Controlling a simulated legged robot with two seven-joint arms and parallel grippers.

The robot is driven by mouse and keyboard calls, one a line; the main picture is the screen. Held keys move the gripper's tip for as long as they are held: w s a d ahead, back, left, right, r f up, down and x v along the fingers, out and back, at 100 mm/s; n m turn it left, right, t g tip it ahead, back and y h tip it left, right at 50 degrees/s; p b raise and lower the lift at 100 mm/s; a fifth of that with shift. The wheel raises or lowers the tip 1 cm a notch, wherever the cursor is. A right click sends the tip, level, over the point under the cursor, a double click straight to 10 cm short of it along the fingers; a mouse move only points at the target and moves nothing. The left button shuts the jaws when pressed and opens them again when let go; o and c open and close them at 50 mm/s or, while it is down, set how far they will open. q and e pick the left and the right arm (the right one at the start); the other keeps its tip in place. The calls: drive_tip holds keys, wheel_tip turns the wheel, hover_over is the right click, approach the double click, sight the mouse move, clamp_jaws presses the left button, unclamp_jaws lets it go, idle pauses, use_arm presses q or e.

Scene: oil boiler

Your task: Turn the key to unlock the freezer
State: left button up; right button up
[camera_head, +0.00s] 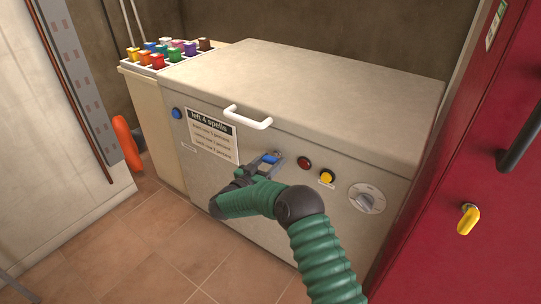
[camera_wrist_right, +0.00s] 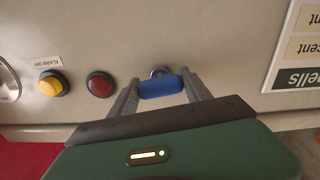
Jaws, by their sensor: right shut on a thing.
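The grey chest freezer (camera_head: 300,85) stands in the middle of the head view with its lid closed. A blue key (camera_head: 270,158) sits at the lock on its front panel. In the right wrist view the blue key (camera_wrist_right: 160,88) is between my fingers, with the round metal lock (camera_wrist_right: 160,72) just behind it. My right gripper (camera_head: 266,165) is shut on the key's head; it also shows in the wrist view (camera_wrist_right: 160,92). How far the key sits in the lock is hidden. My left gripper is not in view.
A red button (camera_head: 305,163), a yellow button (camera_head: 327,176) and a dial (camera_head: 367,198) are right of the lock. A white lid handle (camera_head: 248,117) is above. A red door (camera_head: 475,150) stands at right; a tray of coloured items (camera_head: 165,54) is at back left.

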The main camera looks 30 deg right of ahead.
drive_tip(key=n+p, duration=0.2)
drive_tip(key=p, duration=0.1)
drive_tip(key=n+p, duration=0.3)
drive_tip(key=p, duration=0.1)
drive_tip(key=shift+a+r, duration=0.1)
drive_tip(key=shift+r, duration=0.3)
drive_tip(key=n+p, duration=0.2)
drive_tip(key=n, duration=0.1)
drive_tip(key=shift+f, duration=0.15)
drive_tip(key=n+p, duration=0.1)
drive_tip(key=n, duration=0.2)
drive_tip(key=shift+w+n, duration=0.1)
drive_tip(key=shift+n, duration=0.2)
drive_tip(key=n, duration=0.4)
drive_tip(key=shift+f+p, duration=0.15)
drive_tip(key=shift+p, duration=0.2)
drive_tip(key=shift+n, duration=0.4)
drive_tip(key=o, duration=1.4)
drive_tip(key=shift+w+f, duration=0.1)
drive_tip(key=shift+f, duration=0.05)
drive_tip(key=shift+c, duration=0.2)
